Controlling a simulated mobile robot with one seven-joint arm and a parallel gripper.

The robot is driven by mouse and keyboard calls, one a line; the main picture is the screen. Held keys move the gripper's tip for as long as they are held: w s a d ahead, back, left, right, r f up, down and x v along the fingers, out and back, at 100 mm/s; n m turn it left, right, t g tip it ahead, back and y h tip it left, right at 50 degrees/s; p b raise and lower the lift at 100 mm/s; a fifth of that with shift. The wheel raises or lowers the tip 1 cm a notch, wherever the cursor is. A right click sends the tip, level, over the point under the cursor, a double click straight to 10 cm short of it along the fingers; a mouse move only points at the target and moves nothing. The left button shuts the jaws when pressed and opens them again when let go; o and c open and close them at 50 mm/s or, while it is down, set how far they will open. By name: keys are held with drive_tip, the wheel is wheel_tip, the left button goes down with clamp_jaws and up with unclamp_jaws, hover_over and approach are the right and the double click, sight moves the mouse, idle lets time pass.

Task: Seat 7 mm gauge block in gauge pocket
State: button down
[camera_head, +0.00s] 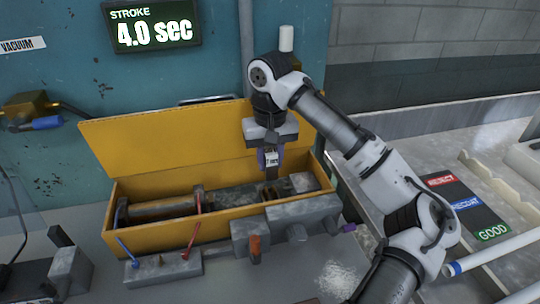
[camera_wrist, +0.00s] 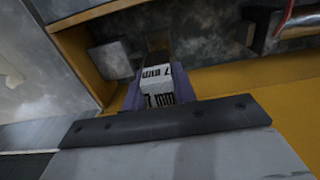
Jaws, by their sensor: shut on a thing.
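The 7 mm gauge block (camera_head: 272,159) is a small pale block with dark "7 mm" lettering. It also shows in the wrist view (camera_wrist: 157,82), between the purple fingers. My gripper (camera_head: 267,157) is shut on it and points down over the right part of the open yellow box (camera_head: 155,232). In the wrist view my gripper (camera_wrist: 160,92) hides part of the block's sides. A dark piece shows just beyond the block. I cannot clearly make out the gauge pocket, nor whether the block touches anything below.
The box's raised yellow lid (camera_head: 165,145) stands close behind my gripper. A card marked GOOD (camera_head: 492,233) lies on the right table.

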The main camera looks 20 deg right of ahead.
sight(270, 177)
drive_tip(key=shift+f+b, duration=1.3)
drive_tip(key=shift+f, duration=1.55)
drive_tip(key=shift+p, duration=1.45)
drive_tip(key=shift+f+b, duration=0.65)
drive_tip(key=shift+f, duration=0.7)
drive_tip(key=c, duration=1.1)
unclamp_jaws()
drive_tip(key=shift+o, duration=0.2)
wheel_tip(270, 177, up, 14)
drive_tip(key=shift+f, duration=0.1)
drive_tip(key=shift+s, duration=0.1)
